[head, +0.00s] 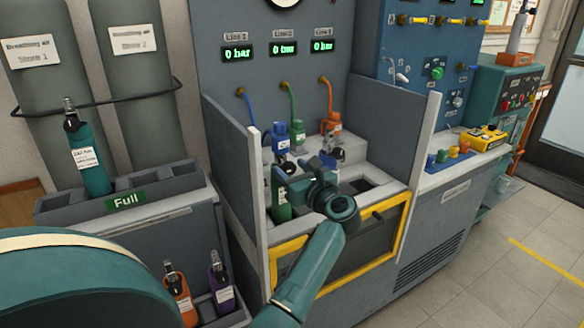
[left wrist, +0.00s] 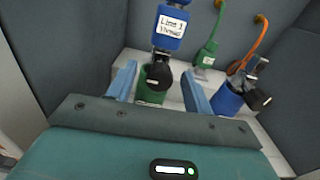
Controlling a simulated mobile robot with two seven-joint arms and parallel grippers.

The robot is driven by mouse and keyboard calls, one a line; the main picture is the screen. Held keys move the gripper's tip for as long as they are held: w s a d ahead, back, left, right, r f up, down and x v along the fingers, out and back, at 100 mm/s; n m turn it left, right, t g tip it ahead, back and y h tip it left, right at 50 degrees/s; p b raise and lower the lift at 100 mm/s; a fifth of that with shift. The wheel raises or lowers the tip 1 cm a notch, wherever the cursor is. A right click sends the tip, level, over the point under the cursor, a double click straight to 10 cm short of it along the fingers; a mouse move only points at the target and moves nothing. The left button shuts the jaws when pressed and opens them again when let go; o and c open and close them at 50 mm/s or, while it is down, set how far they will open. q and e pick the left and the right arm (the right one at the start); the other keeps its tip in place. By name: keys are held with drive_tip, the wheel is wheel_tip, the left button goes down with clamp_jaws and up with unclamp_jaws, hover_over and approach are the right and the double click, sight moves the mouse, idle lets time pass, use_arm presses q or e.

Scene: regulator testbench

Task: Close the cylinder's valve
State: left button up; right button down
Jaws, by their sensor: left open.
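A green cylinder (head: 280,205) stands in the testbench bay; it also shows in the left wrist view (left wrist: 151,92). Its dark valve (left wrist: 158,74) sits on top, under the blue regulator labelled Line 1 (left wrist: 170,28), which also shows in the head view (head: 281,136). My left gripper (head: 302,167) is above the bench opening. In the left wrist view its two blue fingers (left wrist: 158,84) are apart, one on each side of the cylinder top. I cannot tell whether either finger touches it. My right gripper is not in view.
A blue cylinder (left wrist: 228,98) stands to the right in the bay. Green (left wrist: 206,52) and orange (head: 332,122) hose regulators are at the back. Grey side panels (head: 228,155) flank the bay. A teal cylinder (head: 88,160) stands in the rack labelled Full (head: 165,184).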

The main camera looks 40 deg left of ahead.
use_arm(q)
drive_tip(key=c, duration=1)
